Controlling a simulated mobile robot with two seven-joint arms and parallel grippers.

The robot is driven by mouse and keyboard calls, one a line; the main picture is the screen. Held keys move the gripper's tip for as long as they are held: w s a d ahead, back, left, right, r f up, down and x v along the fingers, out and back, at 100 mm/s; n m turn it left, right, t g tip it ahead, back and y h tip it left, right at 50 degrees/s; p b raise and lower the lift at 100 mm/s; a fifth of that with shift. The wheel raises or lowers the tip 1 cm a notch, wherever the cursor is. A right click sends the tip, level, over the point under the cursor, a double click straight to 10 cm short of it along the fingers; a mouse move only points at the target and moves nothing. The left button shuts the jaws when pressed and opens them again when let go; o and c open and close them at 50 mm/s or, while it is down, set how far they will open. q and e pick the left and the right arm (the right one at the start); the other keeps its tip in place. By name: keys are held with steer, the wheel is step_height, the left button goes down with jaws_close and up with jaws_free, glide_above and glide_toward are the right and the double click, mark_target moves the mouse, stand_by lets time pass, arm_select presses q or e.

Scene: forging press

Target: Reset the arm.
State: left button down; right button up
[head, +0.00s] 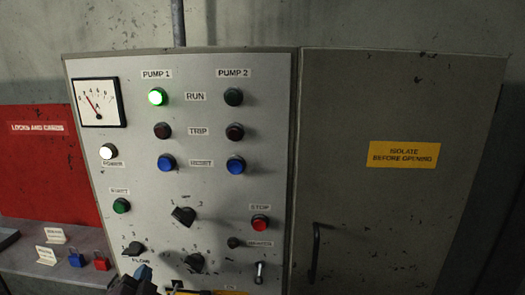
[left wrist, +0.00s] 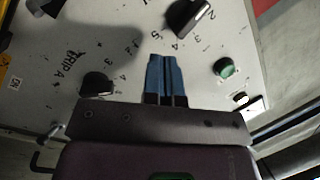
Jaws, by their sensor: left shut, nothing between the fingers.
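My left gripper (head: 143,273) shows at the bottom edge of the head view, in front of the lower left of the grey control panel (head: 200,120). Its blue fingers are together with nothing between them, which the left wrist view also shows (left wrist: 166,80). In that view the fingers are over the panel face, between a black knob (left wrist: 97,84) and a larger black knob (left wrist: 187,17), with a green button (left wrist: 224,67) to the right. I cannot tell the gap to the panel. My right gripper is not in view.
The green PUMP 1 run lamp (head: 157,97) and white POWER lamp (head: 108,152) are lit. Black knobs (head: 184,215) and a red STOP button (head: 260,223) are on the panel. A cabinet door (head: 380,210) with a handle stands right. Blue (head: 76,260) and red padlocks (head: 101,261) sit left.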

arm_select(q)
steer(key=s+a+f+n+g+h+b, duration=0.1)
steer(key=s+f+n+g, duration=0.2)
steer(key=s+f, duration=0.7)
steer(key=s+a+f+n+g+h+b, duration=0.1)
steer(key=s+f+n+g+h, duration=0.1)
steer(key=s+f, duration=0.8)
step_height(320, 180, down, 6)
steer(key=shift+s+f+n+g, duration=0.15)
steer(key=shift+n+g, duration=0.55)
steer(key=shift+n, duration=0.4)
